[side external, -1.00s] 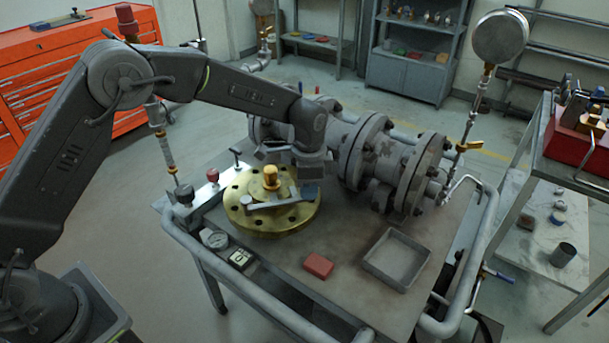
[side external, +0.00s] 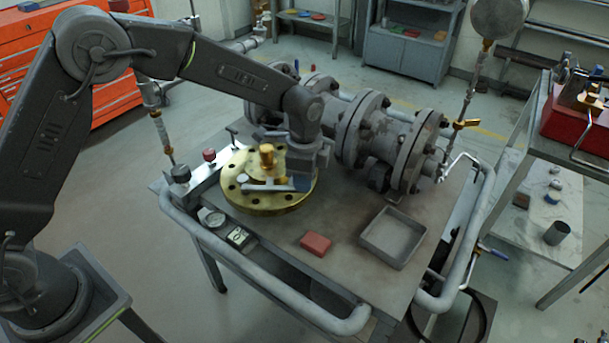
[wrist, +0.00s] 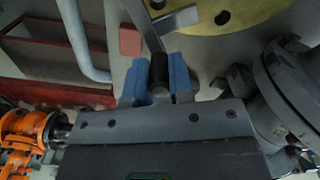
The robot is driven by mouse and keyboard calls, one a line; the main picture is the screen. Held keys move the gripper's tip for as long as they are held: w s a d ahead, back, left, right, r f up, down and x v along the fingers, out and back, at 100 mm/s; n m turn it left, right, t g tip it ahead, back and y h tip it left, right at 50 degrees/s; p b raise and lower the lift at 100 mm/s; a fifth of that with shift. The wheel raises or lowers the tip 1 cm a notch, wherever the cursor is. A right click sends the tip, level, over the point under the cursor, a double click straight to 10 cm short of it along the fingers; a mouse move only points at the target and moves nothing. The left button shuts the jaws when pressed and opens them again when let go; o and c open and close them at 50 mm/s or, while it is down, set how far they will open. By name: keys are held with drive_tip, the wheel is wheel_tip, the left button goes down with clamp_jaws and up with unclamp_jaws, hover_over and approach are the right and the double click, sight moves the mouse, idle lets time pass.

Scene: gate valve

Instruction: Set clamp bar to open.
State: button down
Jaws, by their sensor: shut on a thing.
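The clamp bar (side external: 262,187) is a flat grey bar lying across the top of a round brass flange (side external: 238,199), just in front of its gold centre knob (side external: 267,156). It runs nearly level in the picture, its right end at my gripper (side external: 301,184). In the wrist view, my gripper (wrist: 160,77) has its two blue fingers shut on the black grip (wrist: 160,70) of the clamp bar. The grey bar (wrist: 146,28) runs up from there towards the brass flange (wrist: 240,12). My wrist hides part of the flange's right side.
A grey flanged pipe (side external: 410,155) lies behind and right of the flange. A red block (side external: 315,244) and an open grey tray (side external: 394,237) sit in front on the cart top. A red knob (side external: 209,155) and gauge (side external: 214,219) stand left. The cart top between block and flange is clear.

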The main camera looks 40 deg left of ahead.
drive_tip(key=c, duration=1)
unclamp_jaws()
wheel_tip(320, 180, up, 14)
drive_tip(key=shift+f, duration=0.1)
